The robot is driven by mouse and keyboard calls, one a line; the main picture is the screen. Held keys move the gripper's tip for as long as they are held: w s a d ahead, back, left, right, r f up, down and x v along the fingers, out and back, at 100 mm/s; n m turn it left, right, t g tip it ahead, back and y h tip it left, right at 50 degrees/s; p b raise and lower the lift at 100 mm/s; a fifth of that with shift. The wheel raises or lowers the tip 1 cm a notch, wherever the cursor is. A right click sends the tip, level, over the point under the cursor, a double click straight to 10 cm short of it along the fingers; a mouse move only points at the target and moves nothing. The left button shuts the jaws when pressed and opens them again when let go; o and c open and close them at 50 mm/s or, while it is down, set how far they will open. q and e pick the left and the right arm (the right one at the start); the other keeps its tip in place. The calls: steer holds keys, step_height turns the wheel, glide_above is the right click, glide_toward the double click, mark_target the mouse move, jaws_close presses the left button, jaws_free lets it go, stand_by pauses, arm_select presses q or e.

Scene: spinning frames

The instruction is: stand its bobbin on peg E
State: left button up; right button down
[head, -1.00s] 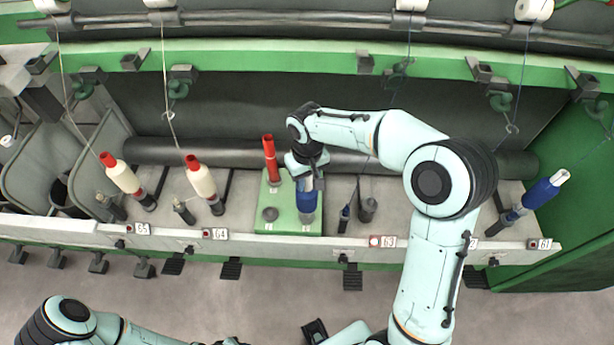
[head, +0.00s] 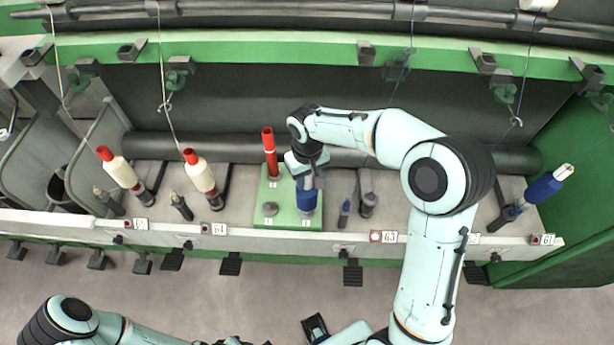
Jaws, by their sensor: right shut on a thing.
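My right gripper (head: 308,174) points down over a green stand (head: 286,221) and is shut on the top of a blue bobbin (head: 306,199). The bobbin is upright at the stand's front right place; whether its foot bears on the stand or a peg is hidden. A red tube (head: 269,150) stands at the stand's back left. A grey empty peg (head: 270,209) is at its front left. The small labels on the stand's front are too small to read, so I cannot tell which is E.
Two white bobbins with red tops (head: 120,171) (head: 200,175) lean at places 65 and 64. Place 63 has a small blue-topped spindle (head: 344,212) and a grey post (head: 368,204) close right of the stand. A tilted blue bobbin (head: 543,188) is at far right.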

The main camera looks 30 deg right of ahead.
steer(key=shift+f, duration=0.25)
steer(key=c, duration=0.7)
jaws_free()
step_height(320, 180, up, 14)
steer(key=shift+f+p, duration=0.25)
steer(key=shift+p, duration=0.45)
